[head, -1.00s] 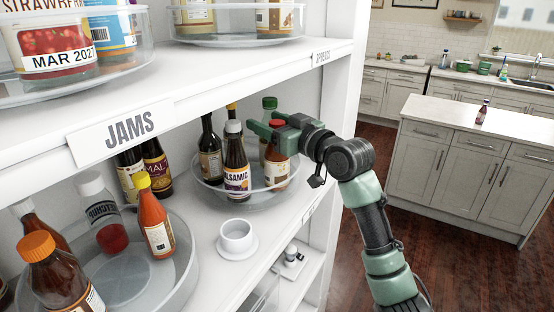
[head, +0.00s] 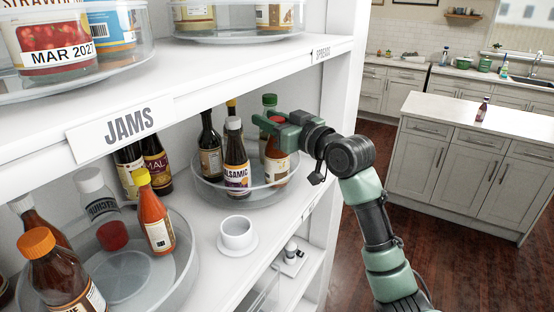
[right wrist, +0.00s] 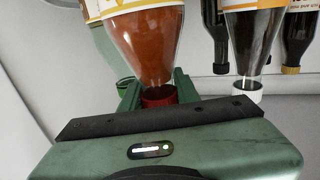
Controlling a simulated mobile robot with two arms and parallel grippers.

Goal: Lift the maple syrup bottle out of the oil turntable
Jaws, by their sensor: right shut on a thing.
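A red-capped bottle with amber-brown contents (head: 276,166), which I take for the maple syrup bottle, stands upright at the right side of the clear oil turntable (head: 246,196). Its label is too small to read. My right gripper (head: 278,121) is shut around its top, just under the upper shelf. In the right wrist view the bottle (right wrist: 146,48) appears upside down, with its red cap (right wrist: 158,96) between the fingers. I cannot tell any gap between bottle and turntable floor. My left gripper is out of view.
A balsamic bottle (head: 236,163), a dark bottle (head: 210,150) and a green-capped bottle (head: 269,103) crowd the same turntable. The JAMS shelf edge (head: 190,98) is close above. A white cup (head: 237,232) stands in front. Another turntable (head: 185,262) with several bottles is at left.

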